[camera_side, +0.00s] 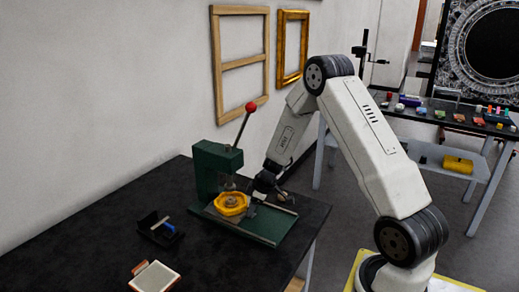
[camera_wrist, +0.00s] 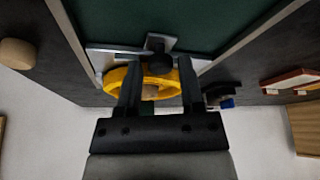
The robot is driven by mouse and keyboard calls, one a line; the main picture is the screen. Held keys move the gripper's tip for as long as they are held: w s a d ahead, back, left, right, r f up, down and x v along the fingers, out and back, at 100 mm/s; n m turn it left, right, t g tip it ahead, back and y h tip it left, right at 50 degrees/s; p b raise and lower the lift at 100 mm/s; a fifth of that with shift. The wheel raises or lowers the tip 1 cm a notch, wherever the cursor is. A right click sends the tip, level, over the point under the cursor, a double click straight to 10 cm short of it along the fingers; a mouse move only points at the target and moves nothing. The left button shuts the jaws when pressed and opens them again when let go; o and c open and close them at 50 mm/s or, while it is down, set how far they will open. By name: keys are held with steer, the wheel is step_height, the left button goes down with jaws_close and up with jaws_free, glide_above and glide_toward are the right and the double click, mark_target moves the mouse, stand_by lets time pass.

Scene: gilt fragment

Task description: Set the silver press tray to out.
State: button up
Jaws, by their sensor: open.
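The green press (camera_side: 218,172) stands on the black table with its red-knobbed lever raised. Its silver press tray (camera_wrist: 115,50) shows in the wrist view as a thin plate between the two rails of the green base, with a black knob (camera_wrist: 157,62) on it. A yellow ring-shaped piece (camera_side: 231,204) sits under the press head; it also shows in the wrist view (camera_wrist: 112,80), partly behind my fingers. My gripper (camera_side: 262,190) is open beside the press, its fingers (camera_wrist: 159,76) either side of the knob's line. I cannot tell whether they touch the knob.
A small black stand with a blue part (camera_side: 160,228) lies left of the press. A red-edged pale pad (camera_side: 154,277) lies at the front. A tan round object (camera_wrist: 15,53) is at the wrist view's left.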

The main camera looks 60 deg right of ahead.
jaws_close()
stand_by(1.4)
